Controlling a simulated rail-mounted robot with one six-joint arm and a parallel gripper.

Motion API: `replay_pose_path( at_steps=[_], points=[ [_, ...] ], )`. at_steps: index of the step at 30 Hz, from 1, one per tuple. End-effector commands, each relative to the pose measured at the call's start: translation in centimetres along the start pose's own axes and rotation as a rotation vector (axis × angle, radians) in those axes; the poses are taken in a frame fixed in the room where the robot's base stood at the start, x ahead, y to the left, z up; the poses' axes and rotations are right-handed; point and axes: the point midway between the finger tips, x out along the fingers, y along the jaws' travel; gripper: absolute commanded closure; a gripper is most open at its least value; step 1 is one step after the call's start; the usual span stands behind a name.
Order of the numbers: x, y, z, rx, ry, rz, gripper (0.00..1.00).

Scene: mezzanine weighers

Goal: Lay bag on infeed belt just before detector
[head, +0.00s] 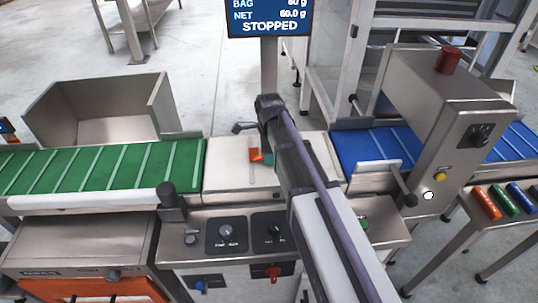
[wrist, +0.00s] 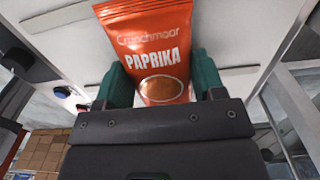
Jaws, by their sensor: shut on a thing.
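My gripper (wrist: 162,84) is shut on an orange bag (wrist: 150,32) marked "PAPRIKA", with a green finger on each side of it. In the head view, my arm hides most of the gripper and bag; a small orange piece of the bag (head: 256,155) shows over the pale weigh plate (head: 225,176). I cannot tell whether the bag touches the plate. The blue infeed belt (head: 365,150) lies right of the plate and leads to the detector (head: 430,95), a metal housing with a red lamp on top. The visible infeed belt is bare.
A green ribbed belt (head: 95,168) runs left of the plate. A metal bin (head: 100,112) stands behind it. A display (head: 270,17) reads "STOPPED", net 60.0 g. A bracket with a black knob (head: 406,198) stands at the blue belt's front edge. Several coloured packs (head: 487,203) lie at right.

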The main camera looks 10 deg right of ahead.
Motion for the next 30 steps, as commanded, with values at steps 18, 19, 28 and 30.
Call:
replay_pose_path(
  at_steps=[18,19,28,30],
  points=[
    [0.3,0.0,0.0,0.0,0.0,0.0,0.12],
    [0.3,0.0,0.0,0.0,0.0,0.0,0.12],
    [-3.8,0.0,0.0,0.0,0.0,0.0,0.12],
    [-5.7,0.0,0.0,0.0,0.0,0.0,0.12]
  ],
)
